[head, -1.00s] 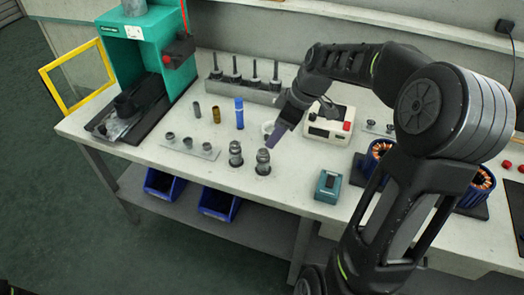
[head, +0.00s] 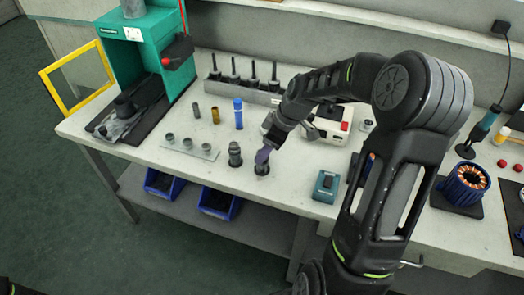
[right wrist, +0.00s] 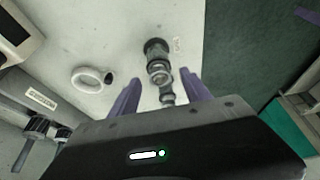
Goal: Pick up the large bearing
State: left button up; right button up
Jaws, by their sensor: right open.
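Two upright dark metal parts with stepped ring-like tops stand near the table's front edge. The left part (head: 235,154) is fully visible in the head view. The right part (head: 262,170) is mostly hidden there by my right gripper (head: 263,155), which is directly above it. I cannot tell surely which piece is the large bearing. My right gripper (right wrist: 160,93) is open and empty, its purple fingers either side of these parts. My left gripper is out of view.
A white ring (right wrist: 88,80) lies beside the parts. A white device with red buttons (head: 328,125) stands behind, and a teal box (head: 327,186) is to the right. A plate with small metal pieces (head: 190,148) and a blue cylinder (head: 238,114) are to the left.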

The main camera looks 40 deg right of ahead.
jog(key=shift+c, duration=0.6)
jog(key=c, duration=1)
jog(key=shift+o, duration=0.2)
notch_tip(320, 180, up, 10)
jog(key=b, duration=0.1)
jog(key=shift+b, duration=0.3)
